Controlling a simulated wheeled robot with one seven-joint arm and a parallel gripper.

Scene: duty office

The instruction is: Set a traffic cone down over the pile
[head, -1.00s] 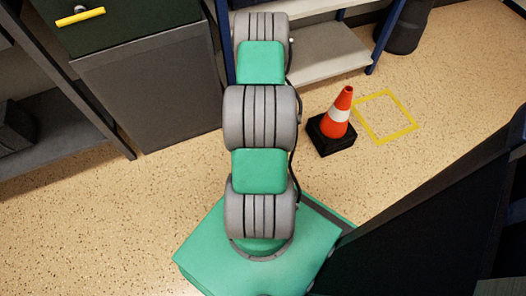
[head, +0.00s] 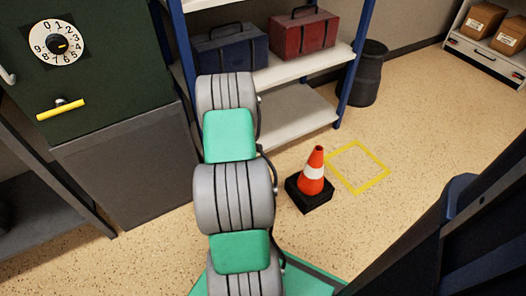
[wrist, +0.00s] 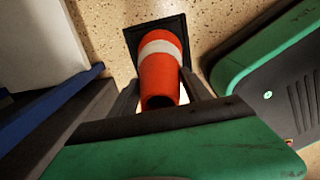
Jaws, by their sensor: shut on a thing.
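An orange traffic cone with a white band (wrist: 157,76) is between the two dark fingers of my gripper (wrist: 161,84) in the wrist view. My gripper is shut on it near its narrow end, and its square black base points away from the camera. In the head view, an orange and white cone (head: 312,172) stands upright on the floor on a thick black base, which looks like a stack of bases; I take this as the pile. No gripper shows at it. My gripper and the held cone are hidden in the head view.
An empty yellow square outline (head: 378,184) is on the floor right of the pile. Behind stands a blue-posted shelf (head: 290,72) with a blue case and a red case (head: 304,38). A dark bin (head: 368,75) and a green safe (head: 110,75) stand nearby. Floor is clear right of the square.

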